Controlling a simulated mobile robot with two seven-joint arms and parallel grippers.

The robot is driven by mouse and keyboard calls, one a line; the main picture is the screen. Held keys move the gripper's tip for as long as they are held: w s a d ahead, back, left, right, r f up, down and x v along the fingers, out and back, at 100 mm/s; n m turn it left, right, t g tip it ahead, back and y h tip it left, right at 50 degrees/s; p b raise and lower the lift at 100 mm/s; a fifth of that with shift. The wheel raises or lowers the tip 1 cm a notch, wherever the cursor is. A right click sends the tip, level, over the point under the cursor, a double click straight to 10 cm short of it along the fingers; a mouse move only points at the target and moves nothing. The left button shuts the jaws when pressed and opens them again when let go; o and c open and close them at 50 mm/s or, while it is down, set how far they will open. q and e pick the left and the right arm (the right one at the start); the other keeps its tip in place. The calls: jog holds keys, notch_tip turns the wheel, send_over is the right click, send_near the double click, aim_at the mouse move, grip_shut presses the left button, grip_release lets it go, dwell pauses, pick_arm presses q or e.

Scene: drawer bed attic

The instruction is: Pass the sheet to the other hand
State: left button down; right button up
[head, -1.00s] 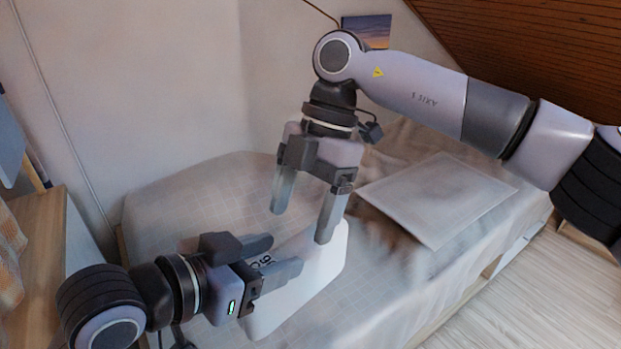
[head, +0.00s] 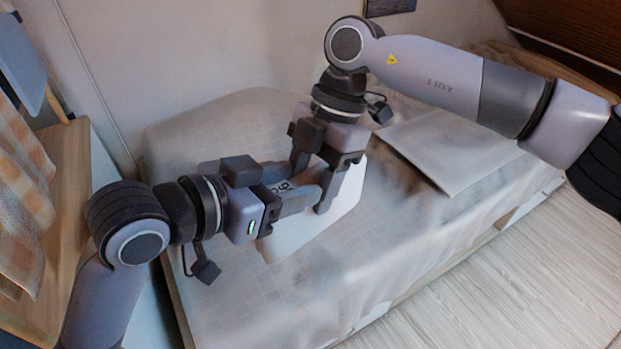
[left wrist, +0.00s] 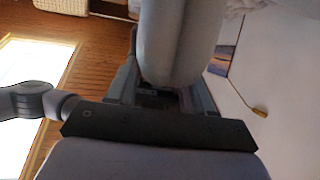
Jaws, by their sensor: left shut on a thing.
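The white sheet (head: 297,235), folded flat with rounded corners and dark marks, is in the head view above the bed. My left gripper (head: 298,187) is shut on it from the left. In the left wrist view the pale folded sheet (left wrist: 178,40) stands between the left fingers (left wrist: 166,92). My right gripper (head: 312,188) points down from above, its fingers apart at the sheet's upper edge, close to the left fingertips. Whether its fingers touch the sheet is hidden.
A bed (head: 225,125) with a pale checked cover lies below both grippers. A flat grey panel (head: 455,150) lies on it at the right. A wooden desk (head: 65,190) stands at the left, and bare floor (head: 500,280) is at lower right.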

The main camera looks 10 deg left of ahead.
pick_arm(q)
jog(key=shift+c, duration=1.7)
grip_release()
jog(key=shift+s+d, duration=0.1)
jog(key=shift+d, duration=0.1)
jog(key=shift+r, duration=0.1)
notch_tip(320, 180, up, 10)
jog(key=shift+n+h, duration=0.4)
jog(key=shift+n, duration=0.1)
jog(key=a+f, duration=0.1)
jog(key=f, duration=0.4)
jog(key=s+a+f, duration=0.1)
jog(key=f, duration=0.3)
jog(key=s+a+f, duration=0.1)
jog(key=f, duration=0.4)
jog(key=shift+s+f, duration=0.15)
jog(key=shift+f, duration=0.15)
jog(key=s+a+f+n+y, duration=0.1)
jog(key=s+a+f+y, duration=0.1)
jog(key=f, duration=0.7)
jog(key=s+a+f+n+y, duration=0.2)
jog(key=a+f, duration=0.3)
jog(key=f, duration=0.4)
jog(key=s+a+f+n+y, duration=0.2)
jog(key=s+a+f+y, duration=0.1)
jog(key=f, duration=0.7)
jog(key=shift+s+a+y, duration=0.3)
jog(key=shift+s+a, duration=0.05)
jog(key=shift+s, duration=0.1)
